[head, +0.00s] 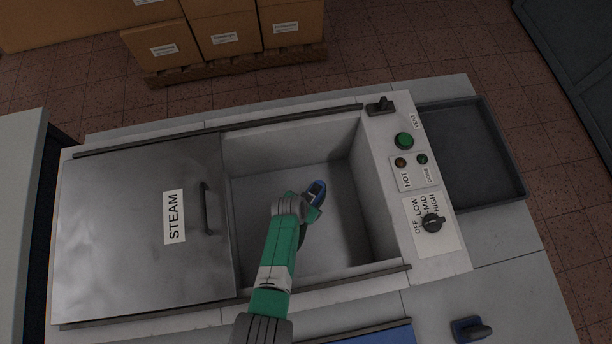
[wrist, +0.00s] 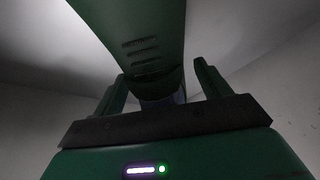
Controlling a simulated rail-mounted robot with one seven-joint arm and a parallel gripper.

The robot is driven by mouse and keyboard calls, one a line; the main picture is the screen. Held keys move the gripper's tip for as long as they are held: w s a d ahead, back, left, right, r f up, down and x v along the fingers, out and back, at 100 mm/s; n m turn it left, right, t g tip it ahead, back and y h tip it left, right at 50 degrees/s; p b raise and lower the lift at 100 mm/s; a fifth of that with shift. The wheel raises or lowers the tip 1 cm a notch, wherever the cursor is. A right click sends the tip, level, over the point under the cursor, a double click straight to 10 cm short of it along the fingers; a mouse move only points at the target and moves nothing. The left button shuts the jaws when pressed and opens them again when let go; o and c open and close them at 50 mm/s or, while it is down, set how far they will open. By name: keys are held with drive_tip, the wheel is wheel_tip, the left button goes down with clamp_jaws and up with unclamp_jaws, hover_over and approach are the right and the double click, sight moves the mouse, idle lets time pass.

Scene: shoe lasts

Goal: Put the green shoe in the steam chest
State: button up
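The steam chest (head: 385,140) has its metal lid (head: 120,230), labelled STEAM, over the left half; the right half is uncovered. My gripper (head: 311,207) is down inside this opening. In the wrist view a green form with dark slits, which looks like the green shoe (wrist: 150,45), fills the top middle. Its near end lies between my fingers (wrist: 160,95), with a strip of blue below it. The fingers stand apart, with slim gaps beside it. In the head view a blue piece (head: 316,190) shows by the gripper; my arm hides much of what lies there.
A control panel (head: 433,245) with a knob and green button is on the chest's right. A dark tray (head: 470,155) lies beyond it. A blue piece with a dark knob (head: 467,329) and a blue flat surface (head: 380,335) are at the front. Boxes (head: 225,35) stand behind.

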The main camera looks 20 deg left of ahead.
drive_tip(key=shift+r, duration=0.15)
drive_tip(key=d+p+v, duration=0.1)
drive_tip(key=p+v, duration=0.5)
drive_tip(key=v, duration=0.5)
drive_tip(key=shift+s+a+r, duration=0.2)
drive_tip(key=shift+a+r, duration=0.2)
drive_tip(key=shift+a, duration=0.1)
